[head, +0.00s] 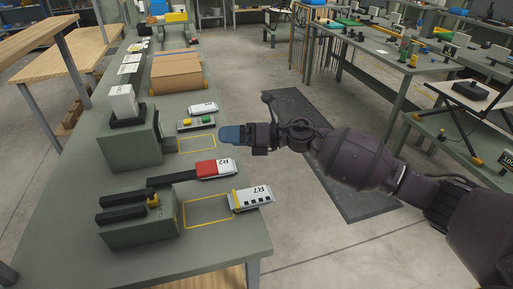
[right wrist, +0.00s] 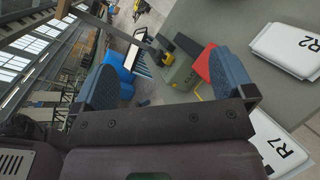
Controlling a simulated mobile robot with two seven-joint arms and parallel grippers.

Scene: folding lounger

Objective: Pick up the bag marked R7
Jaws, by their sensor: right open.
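In the right wrist view, part of the R7 bag (right wrist: 278,150) shows at the lower right, partly hidden by my gripper. My right gripper (head: 231,134) has blue fingertips and is beyond the bag in the head view, near the table's right edge. It is open, with fingers apart and nothing between them (right wrist: 165,82). My left gripper is out of view.
A white bag (head: 203,108) and a device with yellow and green parts (head: 197,123) lie farther back. Green blocks (head: 138,227) with dark bars stand left. A dark mat (head: 300,120) covers floor to the right.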

